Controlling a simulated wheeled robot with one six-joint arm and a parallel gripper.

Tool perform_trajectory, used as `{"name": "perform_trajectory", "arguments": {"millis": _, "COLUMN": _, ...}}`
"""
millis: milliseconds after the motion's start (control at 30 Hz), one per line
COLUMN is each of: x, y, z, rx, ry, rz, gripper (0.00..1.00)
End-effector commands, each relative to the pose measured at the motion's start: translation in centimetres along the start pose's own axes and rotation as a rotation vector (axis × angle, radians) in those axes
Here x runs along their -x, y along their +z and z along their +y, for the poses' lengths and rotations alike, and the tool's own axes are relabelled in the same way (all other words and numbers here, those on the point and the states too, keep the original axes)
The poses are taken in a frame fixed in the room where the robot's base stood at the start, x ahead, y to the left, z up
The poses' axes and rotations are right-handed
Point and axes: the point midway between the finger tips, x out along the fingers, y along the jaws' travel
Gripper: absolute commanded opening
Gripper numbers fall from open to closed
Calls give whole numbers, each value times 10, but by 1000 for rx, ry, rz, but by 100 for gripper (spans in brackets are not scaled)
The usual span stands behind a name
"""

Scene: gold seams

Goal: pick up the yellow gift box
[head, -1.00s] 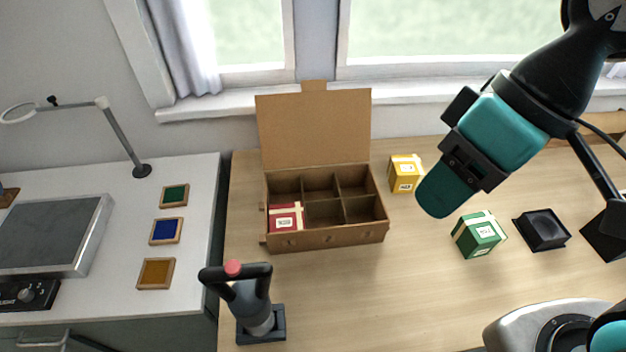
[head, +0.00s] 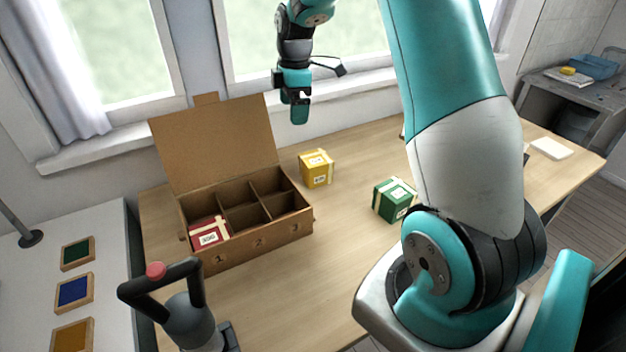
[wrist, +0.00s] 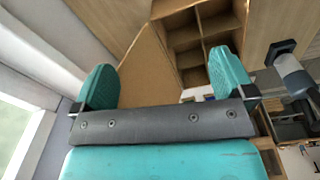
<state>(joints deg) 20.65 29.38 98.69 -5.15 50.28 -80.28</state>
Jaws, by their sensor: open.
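The yellow gift box (head: 316,168) stands on the wooden table, just right of the cardboard carton, with a pale ribbon and a white label. My gripper (head: 297,110) hangs above and behind it, near the window, apart from it. In the wrist view my gripper (wrist: 165,88) has its two teal fingers spread wide with nothing between them. The yellow box does not show in the wrist view.
The open carton (head: 262,240) has several compartments, with a red gift box (head: 209,234) in one; its raised lid (head: 215,145) stands behind. A green gift box (head: 394,200) is to the right. A dark-handled tool (head: 185,320) stands at front left.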

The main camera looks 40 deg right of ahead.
Motion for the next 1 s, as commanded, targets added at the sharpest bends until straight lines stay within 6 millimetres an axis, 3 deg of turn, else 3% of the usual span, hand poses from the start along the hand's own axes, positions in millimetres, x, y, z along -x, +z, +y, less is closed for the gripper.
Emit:
{"name": "perform_trajectory", "arguments": {"millis": 33, "x": -23, "y": 28, "z": 18, "rx": 21, "ry": -8, "rz": -18, "gripper": 100}}
{"name": "perform_trajectory", "arguments": {"millis": 100, "x": -39, "y": 56, "z": 34, "rx": 63, "ry": -15, "rz": -38, "gripper": 100}}
{"name": "perform_trajectory", "arguments": {"millis": 233, "x": -56, "y": 84, "z": 48, "rx": 111, "ry": -24, "rz": -56, "gripper": 100}}
{"name": "perform_trajectory", "arguments": {"millis": 367, "x": -73, "y": 90, "z": 49, "rx": 125, "ry": -30, "rz": -59, "gripper": 100}}
{"name": "perform_trajectory", "arguments": {"millis": 733, "x": -153, "y": 92, "z": 47, "rx": 126, "ry": -30, "rz": -58, "gripper": 100}}
{"name": "perform_trajectory", "arguments": {"millis": 1000, "x": -178, "y": 93, "z": 47, "rx": 126, "ry": -26, "rz": -58, "gripper": 100}}
